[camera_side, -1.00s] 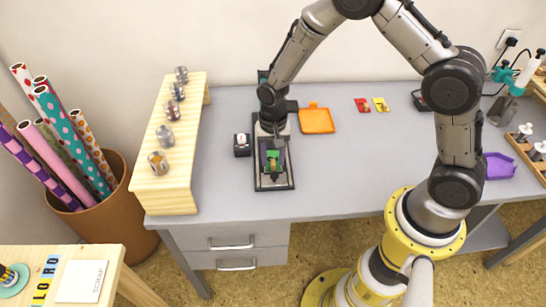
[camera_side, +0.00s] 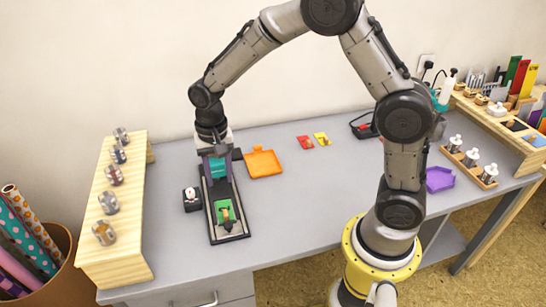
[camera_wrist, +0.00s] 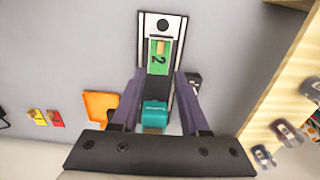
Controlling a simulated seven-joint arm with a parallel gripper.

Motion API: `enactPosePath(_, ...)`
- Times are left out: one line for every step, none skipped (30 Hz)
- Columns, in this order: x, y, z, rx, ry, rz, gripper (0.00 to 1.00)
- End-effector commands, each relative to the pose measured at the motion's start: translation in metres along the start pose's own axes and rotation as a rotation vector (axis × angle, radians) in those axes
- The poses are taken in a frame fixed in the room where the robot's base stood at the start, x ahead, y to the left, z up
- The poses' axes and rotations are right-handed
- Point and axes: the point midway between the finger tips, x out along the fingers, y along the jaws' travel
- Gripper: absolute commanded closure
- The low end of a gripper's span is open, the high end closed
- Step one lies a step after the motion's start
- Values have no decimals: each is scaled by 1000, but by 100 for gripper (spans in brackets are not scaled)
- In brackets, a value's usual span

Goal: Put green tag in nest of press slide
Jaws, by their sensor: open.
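The green tag (camera_side: 224,211) lies on the press slide (camera_side: 229,237), toward its front end, and looks seated in the nest. In the wrist view the green tag (camera_wrist: 153,66) shows a dark "2" and a tan grip piece, lined up with the slide (camera_wrist: 145,28). My gripper (camera_side: 217,178) is open and off the tag, over the rear part of the press. Its two purple fingers (camera_wrist: 158,85) stand on either side of the teal press part (camera_wrist: 155,114) in the wrist view. I cannot tell whether they touch it.
An orange tray (camera_side: 263,163) is right of the press, with red (camera_side: 305,142) and yellow (camera_side: 321,138) tags beyond. A small dark block with a white top (camera_side: 192,199) stands close to the left. A wooden shelf (camera_side: 118,262) holds several cylinders.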

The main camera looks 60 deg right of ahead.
Motion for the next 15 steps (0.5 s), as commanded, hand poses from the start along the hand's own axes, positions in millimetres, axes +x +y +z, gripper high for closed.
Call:
enactPosePath(-7, 2, 1, -11, 8, -9, 55)
enactPosePath(-13, 4, 2, -22, 13, -16, 55)
enactPosePath(-23, 9, 4, -43, 24, -27, 55)
enactPosePath(-33, 13, 6, -62, 35, -39, 55)
enactPosePath(-43, 18, 9, -87, 47, -50, 55)
enactPosePath(-58, 27, 14, -124, 65, -67, 55)
enactPosePath(-70, 35, 18, -156, 81, -80, 55)
enactPosePath(-81, 43, 24, -189, 98, -93, 55)
enactPosePath(-95, 54, 31, -234, 122, -109, 55)
enactPosePath(-105, 63, 37, -268, 141, -121, 55)
enactPosePath(-114, 72, 43, -302, 160, -131, 55)
enactPosePath(-125, 84, 52, -346, 187, -144, 55)
enactPosePath(-131, 94, 58, -380, 206, -152, 55)
enactPosePath(-138, 103, 66, -414, 228, -161, 55)
enactPosePath(-145, 115, 75, -458, 255, -170, 55)
